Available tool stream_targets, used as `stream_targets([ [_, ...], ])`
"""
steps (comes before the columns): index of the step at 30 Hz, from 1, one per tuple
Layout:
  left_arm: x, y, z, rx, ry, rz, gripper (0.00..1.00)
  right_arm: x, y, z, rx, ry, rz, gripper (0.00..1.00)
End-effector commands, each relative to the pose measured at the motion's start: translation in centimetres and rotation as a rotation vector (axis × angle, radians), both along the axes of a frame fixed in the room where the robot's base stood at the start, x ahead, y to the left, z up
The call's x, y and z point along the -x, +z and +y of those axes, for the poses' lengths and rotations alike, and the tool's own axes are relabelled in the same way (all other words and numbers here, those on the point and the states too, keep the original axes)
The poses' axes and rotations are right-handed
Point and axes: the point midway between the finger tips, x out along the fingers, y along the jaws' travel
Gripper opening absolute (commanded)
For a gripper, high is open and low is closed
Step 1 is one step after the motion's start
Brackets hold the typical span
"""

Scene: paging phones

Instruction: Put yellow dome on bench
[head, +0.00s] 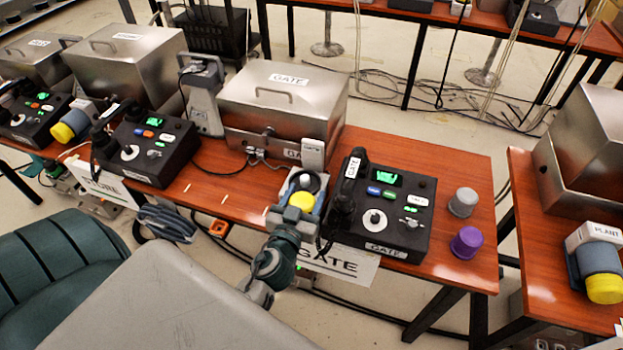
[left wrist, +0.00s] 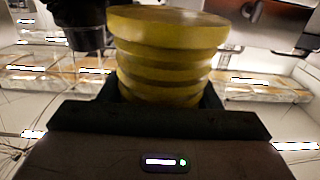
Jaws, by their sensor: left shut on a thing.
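The yellow dome (head: 302,201) is at the front edge of the GATE bench (head: 465,200), in front of a grey-blue holder with a dark round part (head: 309,182). My left gripper (head: 296,211) reaches up to it from below and is shut on it. In the left wrist view the dome (left wrist: 165,60) is a ribbed yellow piece, upright between the dark fingers (left wrist: 160,100). I cannot tell whether it is apart from the holder. My right gripper is not in view.
A GATE phone console (head: 405,235) stands right of the dome. A grey cap (head: 463,202) and a purple cap (head: 467,242) stand at the bench's right end. A steel GATE box (head: 285,105) is behind. Bare wood shows left of the dome (head: 220,190).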

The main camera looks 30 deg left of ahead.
Motion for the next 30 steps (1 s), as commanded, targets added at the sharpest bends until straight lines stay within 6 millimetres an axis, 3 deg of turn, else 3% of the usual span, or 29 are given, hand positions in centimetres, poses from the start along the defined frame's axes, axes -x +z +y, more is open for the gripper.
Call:
stream_targets([
  [8, 0.8, 0.2, -0.6, 0.001, -0.001, -0.001, 0.29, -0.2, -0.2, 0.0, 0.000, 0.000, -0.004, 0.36],
  [30, 1.7, 3.6, -6.3, 0.006, -0.162, -0.004, 0.29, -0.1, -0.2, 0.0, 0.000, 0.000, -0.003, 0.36],
])
